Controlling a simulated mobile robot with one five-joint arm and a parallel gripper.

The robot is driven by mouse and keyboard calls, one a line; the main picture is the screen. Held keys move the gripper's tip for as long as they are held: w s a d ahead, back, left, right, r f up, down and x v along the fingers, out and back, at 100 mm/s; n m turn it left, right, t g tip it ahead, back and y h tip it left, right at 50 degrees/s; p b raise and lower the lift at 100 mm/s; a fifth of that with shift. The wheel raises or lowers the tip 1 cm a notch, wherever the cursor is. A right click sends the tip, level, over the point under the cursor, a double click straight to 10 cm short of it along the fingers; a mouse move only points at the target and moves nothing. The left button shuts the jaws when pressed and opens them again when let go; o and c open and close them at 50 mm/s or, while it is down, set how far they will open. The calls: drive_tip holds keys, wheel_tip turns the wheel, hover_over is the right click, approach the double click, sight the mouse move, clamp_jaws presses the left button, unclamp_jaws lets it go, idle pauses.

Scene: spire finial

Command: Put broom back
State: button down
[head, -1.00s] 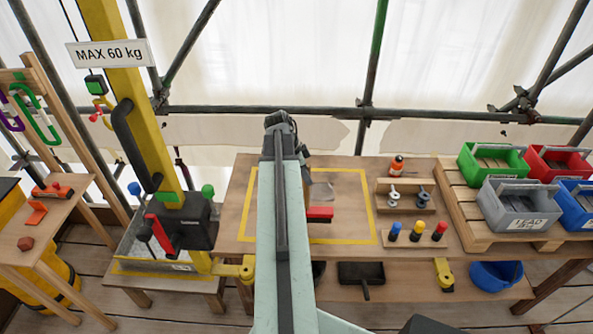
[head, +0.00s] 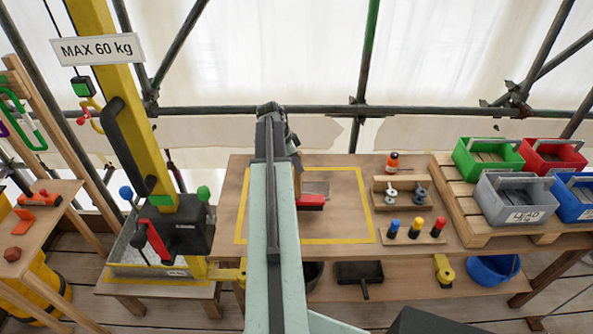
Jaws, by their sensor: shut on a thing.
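The broom shows as a small head with a red lower band (head: 311,201) and a dark edge, just right of my arm in the head view. A short brownish piece, perhaps its handle, runs up from it beside the arm. My gripper (head: 297,168) is mostly hidden behind my arm link and is shut on the broom. The broom head is over the yellow-outlined area of the wooden table (head: 225,220). I cannot tell whether it touches the top.
A grey flat piece (head: 318,187) lies behind the broom head. Bins (head: 513,204) stand far right. A yellow hoist post (head: 140,120) stands left. A black pan (head: 360,272) is on the lower shelf.

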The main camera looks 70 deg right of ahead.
drive_tip(key=shift+f+b, duration=0.75)
drive_tip(key=shift+f, duration=0.4)
drive_tip(key=shift+f, duration=0.2)
drive_tip(key=c, duration=1.1)
unclamp_jaws()
drive_tip(key=shift+r, duration=0.1)
drive_tip(key=p+v, duration=1.1)
drive_tip(key=v, duration=0.1)
drive_tip(key=shift+r, duration=0.15)
